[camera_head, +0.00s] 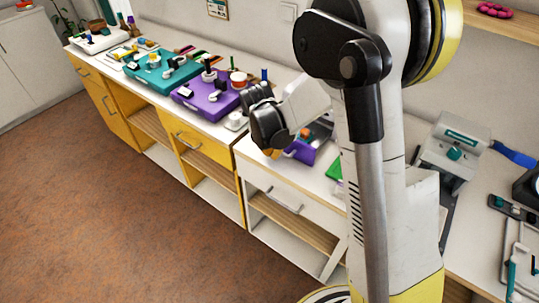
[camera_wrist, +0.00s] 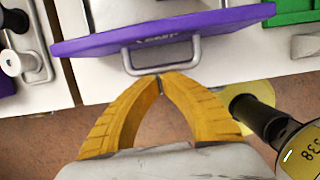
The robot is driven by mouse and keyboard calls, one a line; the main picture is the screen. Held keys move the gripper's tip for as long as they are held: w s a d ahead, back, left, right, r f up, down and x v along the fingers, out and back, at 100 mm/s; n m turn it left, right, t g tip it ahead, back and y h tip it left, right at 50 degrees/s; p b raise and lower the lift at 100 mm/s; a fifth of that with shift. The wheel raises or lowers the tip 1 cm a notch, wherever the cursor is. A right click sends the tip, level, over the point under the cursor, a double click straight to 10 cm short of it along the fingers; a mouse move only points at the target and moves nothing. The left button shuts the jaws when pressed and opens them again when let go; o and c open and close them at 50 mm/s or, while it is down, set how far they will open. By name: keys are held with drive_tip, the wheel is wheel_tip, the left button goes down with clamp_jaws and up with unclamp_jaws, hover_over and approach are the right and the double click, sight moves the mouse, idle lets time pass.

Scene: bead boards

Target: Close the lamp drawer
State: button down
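The lamp drawer has a purple front (camera_wrist: 85,46) with faint lettering and a silver bar handle (camera_wrist: 192,52), seen close up in the wrist view. A pale surface (camera_wrist: 150,10) shows behind the front; how far the drawer stands open is hard to tell. My gripper (camera_wrist: 160,76) has yellow fingers whose tips meet in front of the handle's middle. They look empty; whether they touch the handle is unclear. In the head view a purple piece (camera_head: 303,153) shows beneath my wrist on the counter, partly hidden, with an orange fingertip (camera_head: 273,153) beside it.
Teal (camera_head: 162,71) and purple (camera_head: 208,97) boards with small parts stand farther left on the counter. A green piece (camera_wrist: 290,10) lies right of the drawer. A grey device (camera_head: 455,145) stands at right. Brown floor (camera_head: 110,190) is open in front.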

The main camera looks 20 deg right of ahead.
drive_tip(key=w+d, duration=0.2)
drive_tip(key=d, duration=0.1)
drive_tip(key=w+d, duration=0.3)
drive_tip(key=d, duration=0.1)
drive_tip(key=w+d, duration=0.3)
drive_tip(key=d, duration=0.1)
drive_tip(key=shift+w+d, duration=0.1)
drive_tip(key=shift+d, duration=0.05)
